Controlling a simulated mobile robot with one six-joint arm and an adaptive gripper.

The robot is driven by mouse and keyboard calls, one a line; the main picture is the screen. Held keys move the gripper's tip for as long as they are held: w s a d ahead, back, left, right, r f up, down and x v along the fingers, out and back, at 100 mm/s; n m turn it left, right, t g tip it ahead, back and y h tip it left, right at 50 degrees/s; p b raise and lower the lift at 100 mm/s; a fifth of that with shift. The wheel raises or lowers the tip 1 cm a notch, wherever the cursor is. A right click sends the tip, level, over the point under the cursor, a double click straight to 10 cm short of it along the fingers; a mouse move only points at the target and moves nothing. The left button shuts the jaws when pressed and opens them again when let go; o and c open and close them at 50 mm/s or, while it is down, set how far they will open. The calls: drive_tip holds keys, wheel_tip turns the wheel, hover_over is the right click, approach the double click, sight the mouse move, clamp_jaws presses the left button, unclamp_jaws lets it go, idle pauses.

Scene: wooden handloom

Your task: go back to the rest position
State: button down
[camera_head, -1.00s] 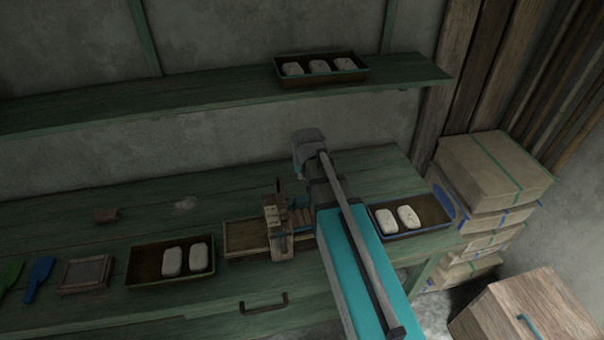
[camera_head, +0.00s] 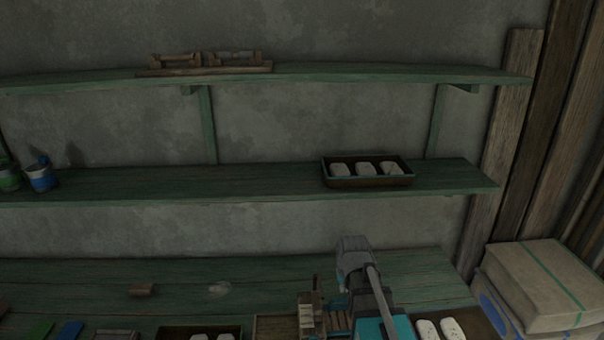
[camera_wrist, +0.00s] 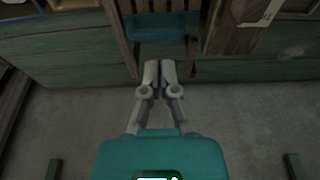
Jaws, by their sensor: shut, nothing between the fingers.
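In the wrist view my gripper (camera_wrist: 159,72) is shut, its two grey fingertips together with nothing between them. It hangs over the front edge of the green workbench, with the floor below. In the head view my arm reaches in at the lower right, and the gripper's fingers cannot be made out there. A small wooden loom-like device (camera_head: 311,312) stands on the bench just left of my arm. Part of a blue and wooden piece (camera_wrist: 162,24) shows ahead of the fingertips in the wrist view.
A tray of pale blocks (camera_head: 367,184) sits on the lower shelf (camera_head: 250,182). More trays line the bench's front. Stacked boxes (camera_head: 535,285) stand at the right. The bench's back left (camera_head: 60,275) is mostly clear.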

drive_tip(key=s+g, duration=0.2)
drive_tip(key=s, duration=0.8)
drive_tip(key=shift+s+f, duration=0.2)
drive_tip(key=shift+s, duration=0.2)
